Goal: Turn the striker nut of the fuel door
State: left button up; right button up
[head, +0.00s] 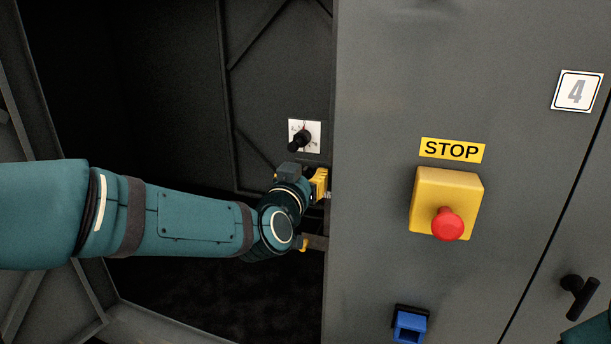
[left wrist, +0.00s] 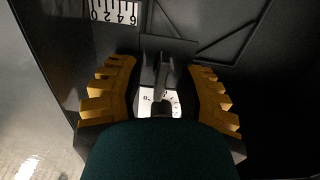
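A white dial plate (head: 316,128) with a black knob (head: 301,139) sits on the dark inner wall of the open enclosure. My left gripper (head: 315,213) is just below it, near the grey panel's edge and partly hidden by its wrist. In the left wrist view, its two yellow fingers (left wrist: 161,97) stand wide apart. A white marked plate (left wrist: 147,97) and a black projecting part (left wrist: 157,72) show between them, with clear gaps at both sides. I cannot tell for sure which part is the striker nut. My right gripper is out of view.
The grey panel (head: 375,90) borders the opening on the right. It carries a yellow box with a red STOP button (head: 447,224) and a blue fitting (head: 409,326). A black handle (head: 580,296) is farther right. An upside-down number scale (left wrist: 114,11) shows in the wrist view.

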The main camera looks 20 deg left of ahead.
pick_arm(q)
grip_shut()
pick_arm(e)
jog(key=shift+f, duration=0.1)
pick_arm(q)
jog(key=shift+f+n+b, duration=0.1)
jog(key=shift+n+b, duration=0.5)
jog(key=shift+b, duration=0.3)
jog(key=n+b, duration=0.6)
jog(key=n, duration=0.1)
jog(key=shift+a+b, duration=0.15)
jog(key=shift+b, duration=0.2)
jog(key=shift+a+f+n+b, duration=0.1)
jog(key=shift+n+b, duration=2)
jog(key=shift+n, duration=1.55)
jog(key=shift+f+n+b, duration=0.1)
jog(key=shift+n+b, duration=2)
jog(key=shift+n, duration=1.55)
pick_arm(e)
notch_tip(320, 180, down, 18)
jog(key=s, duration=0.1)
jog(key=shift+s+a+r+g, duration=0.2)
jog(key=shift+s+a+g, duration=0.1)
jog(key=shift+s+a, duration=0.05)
pick_arm(q)
jog(key=shift+n, duration=0.5)
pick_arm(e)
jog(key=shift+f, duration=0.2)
